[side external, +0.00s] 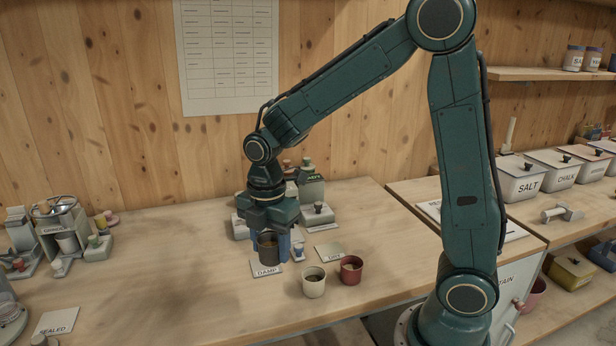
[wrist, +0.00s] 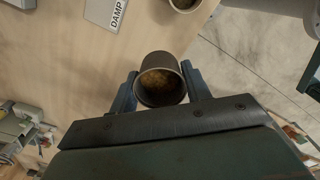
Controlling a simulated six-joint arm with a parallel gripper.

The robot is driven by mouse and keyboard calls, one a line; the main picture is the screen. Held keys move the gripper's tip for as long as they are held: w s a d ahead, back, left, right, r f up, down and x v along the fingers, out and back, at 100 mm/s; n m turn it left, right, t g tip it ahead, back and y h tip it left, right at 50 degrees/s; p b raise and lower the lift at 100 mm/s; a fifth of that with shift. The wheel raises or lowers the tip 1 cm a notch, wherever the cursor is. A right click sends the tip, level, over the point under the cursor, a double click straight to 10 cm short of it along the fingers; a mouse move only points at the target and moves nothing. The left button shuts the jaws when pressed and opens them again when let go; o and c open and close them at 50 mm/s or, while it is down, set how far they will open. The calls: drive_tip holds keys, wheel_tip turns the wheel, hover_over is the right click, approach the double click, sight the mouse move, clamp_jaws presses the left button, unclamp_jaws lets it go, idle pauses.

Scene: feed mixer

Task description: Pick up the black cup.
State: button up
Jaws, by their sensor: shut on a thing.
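The black cup (side external: 267,243) is dark and upright, between the blue fingers of my gripper (side external: 270,244). In the wrist view the black cup (wrist: 160,78) shows its open mouth with brown stuff inside. The fingers of my gripper (wrist: 162,88) are shut on its two sides. In the side view the cup is over the table beside the DAMP card (side external: 267,270). I cannot tell whether its base touches the table.
A white cup (side external: 314,283) and a red cup (side external: 351,270) stand close by at the right front. A DRY card (side external: 329,251) lies behind them. A machine (side external: 309,188) stands behind my gripper. The table's left middle is clear.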

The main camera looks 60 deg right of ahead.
wheel_tip(320, 180, up, 8)
idle(0.4)
drive_tip(key=shift+f, duration=0.1)
idle(0.4)
